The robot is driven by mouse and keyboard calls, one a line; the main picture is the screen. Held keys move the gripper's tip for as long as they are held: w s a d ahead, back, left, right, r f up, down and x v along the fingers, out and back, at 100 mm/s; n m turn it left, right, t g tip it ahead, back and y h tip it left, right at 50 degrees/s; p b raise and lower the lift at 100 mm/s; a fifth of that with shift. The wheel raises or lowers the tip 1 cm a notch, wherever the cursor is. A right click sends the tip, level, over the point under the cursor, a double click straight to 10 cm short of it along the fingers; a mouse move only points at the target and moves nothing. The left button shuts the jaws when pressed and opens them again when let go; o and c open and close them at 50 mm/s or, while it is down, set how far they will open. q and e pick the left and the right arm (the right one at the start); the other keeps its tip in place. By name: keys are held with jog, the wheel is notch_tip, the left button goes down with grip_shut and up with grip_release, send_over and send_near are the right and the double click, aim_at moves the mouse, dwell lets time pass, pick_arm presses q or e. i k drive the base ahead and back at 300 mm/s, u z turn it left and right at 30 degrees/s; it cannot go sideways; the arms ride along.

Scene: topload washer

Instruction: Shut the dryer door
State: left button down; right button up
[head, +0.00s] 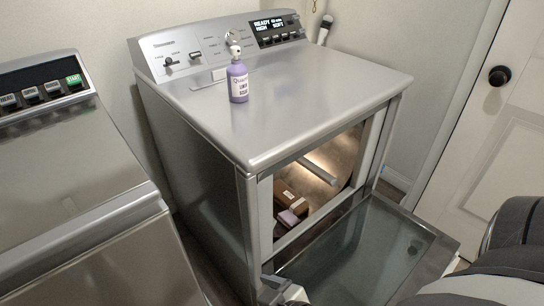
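The dryer (300,85) is the silver machine in the middle of the head view. Its door (355,262) is open and lowered outward from the front, with a dark glassy inner face. The lit drum opening shows behind it, with small brown and pink items (291,207) inside. A small grey part (285,291) at the bottom edge, by the door's near left corner, looks like the top of my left gripper; its fingers cannot be made out. My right arm fills the lower right corner, over the door's near right side; its gripper is not seen.
A purple bottle (238,82) stands on the dryer top. A topload washer (70,170) stands to the left, with a narrow gap between the machines. A white room door (490,150) with a black knob and a wall bound the right side.

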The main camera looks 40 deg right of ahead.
aim_at(369, 250)
jog(key=k, duration=1.2)
jog(key=z, duration=0.75)
jog(key=i, duration=0.55)
jog(key=z, duration=0.45)
